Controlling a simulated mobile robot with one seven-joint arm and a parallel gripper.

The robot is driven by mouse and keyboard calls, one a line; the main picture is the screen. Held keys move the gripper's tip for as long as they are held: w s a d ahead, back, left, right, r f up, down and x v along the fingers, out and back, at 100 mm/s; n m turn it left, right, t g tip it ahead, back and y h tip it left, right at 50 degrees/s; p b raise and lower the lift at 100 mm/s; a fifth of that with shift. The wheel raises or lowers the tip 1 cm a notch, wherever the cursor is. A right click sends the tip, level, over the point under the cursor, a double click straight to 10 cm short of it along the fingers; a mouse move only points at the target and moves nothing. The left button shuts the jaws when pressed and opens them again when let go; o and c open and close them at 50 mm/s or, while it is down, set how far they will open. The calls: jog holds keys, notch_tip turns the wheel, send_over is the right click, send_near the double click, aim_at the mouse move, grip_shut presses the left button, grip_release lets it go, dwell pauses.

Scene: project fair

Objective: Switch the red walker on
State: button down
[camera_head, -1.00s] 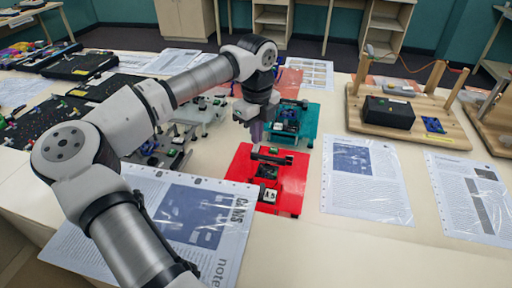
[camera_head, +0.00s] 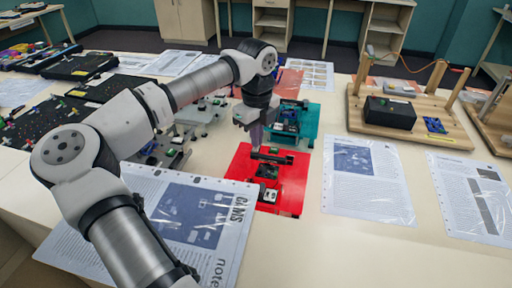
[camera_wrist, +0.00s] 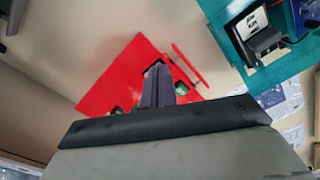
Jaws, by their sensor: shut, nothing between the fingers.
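The red walker (camera_head: 240,167) is a flat red body with dark parts and a small white-and-black part on top, on the table in front of my arm. In the wrist view the red walker (camera_wrist: 118,72) lies beyond my fingers, which hide its middle. My gripper (camera_head: 255,146) points down over the walker's far left part, its fingers shut and empty. In the wrist view my gripper (camera_wrist: 158,72) shows its fingers together. I cannot tell whether the fingertips touch the walker. The switch is not clear to me.
A teal walker (camera_head: 312,125) stands just behind the red one, close to my gripper. Grey walkers (camera_head: 200,115) stand to the left. Printed sheets (camera_head: 365,180) lie on the right and in front. A wooden stand (camera_head: 440,132) with a black box is at the back right.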

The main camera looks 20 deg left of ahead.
jog(key=shift+f, duration=0.1)
jog(key=shift+r+p, duration=1.7)
jog(key=shift+r, duration=1.8)
jog(key=shift+s+f, duration=0.1)
